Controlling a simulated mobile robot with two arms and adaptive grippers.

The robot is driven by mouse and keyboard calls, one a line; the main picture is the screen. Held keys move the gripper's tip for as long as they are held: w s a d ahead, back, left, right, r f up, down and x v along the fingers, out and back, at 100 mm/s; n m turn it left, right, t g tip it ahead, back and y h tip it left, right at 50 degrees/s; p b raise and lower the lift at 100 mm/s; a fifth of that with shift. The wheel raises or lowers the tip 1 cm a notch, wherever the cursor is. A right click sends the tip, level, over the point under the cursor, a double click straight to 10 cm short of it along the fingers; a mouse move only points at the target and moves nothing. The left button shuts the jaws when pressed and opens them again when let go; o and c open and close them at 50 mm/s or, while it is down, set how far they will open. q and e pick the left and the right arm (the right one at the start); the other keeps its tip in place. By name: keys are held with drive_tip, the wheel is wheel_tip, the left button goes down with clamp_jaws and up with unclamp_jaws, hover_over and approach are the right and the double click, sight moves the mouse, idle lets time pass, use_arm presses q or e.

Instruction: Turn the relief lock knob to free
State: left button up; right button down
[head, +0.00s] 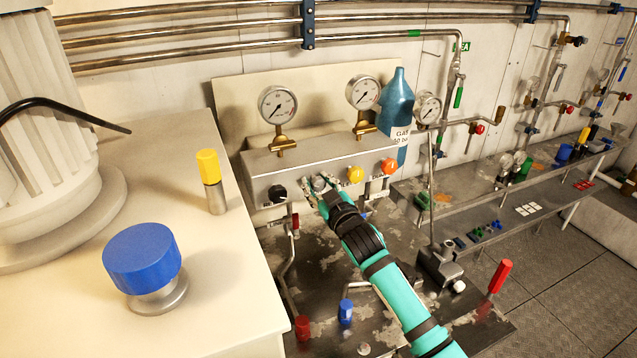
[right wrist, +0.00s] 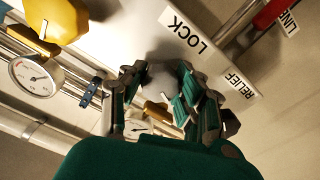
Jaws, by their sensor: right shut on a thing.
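The relief lock knob (head: 319,183) is a small grey knob on the front of the grey panel box (head: 310,160), mostly covered by my gripper in the head view. In the right wrist view the pale grey knob (right wrist: 163,76) sits between the fingers, with LOCK (right wrist: 188,32) and RELIEF (right wrist: 240,86) labels beside it. My right gripper (head: 314,190) is shut on the knob, and its fingers (right wrist: 160,92) show on both sides of it in the wrist view. The knob's pointer or setting cannot be made out. My left gripper is not in view.
A black knob (head: 277,193) is left of the gripper; yellow (head: 355,174) and orange (head: 389,166) knobs are right. Two gauges (head: 278,104) stand above the box. A red valve handle (head: 295,221) hangs close below. A blue-capped valve (head: 143,262) stands on the white cabinet at left.

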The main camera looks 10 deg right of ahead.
drive_tip(key=n, duration=0.4)
drive_tip(key=shift+n+p, duration=0.3)
drive_tip(key=shift+n, duration=0.1)
idle(0.4)
drive_tip(key=c, duration=0.9)
unclamp_jaws()
drive_tip(key=shift+s, duration=0.15)
drive_tip(key=s+d, duration=0.2)
drive_tip(key=s, duration=0.9)
drive_tip(key=shift+s+d, duration=0.15)
drive_tip(key=shift+s, duration=0.1)
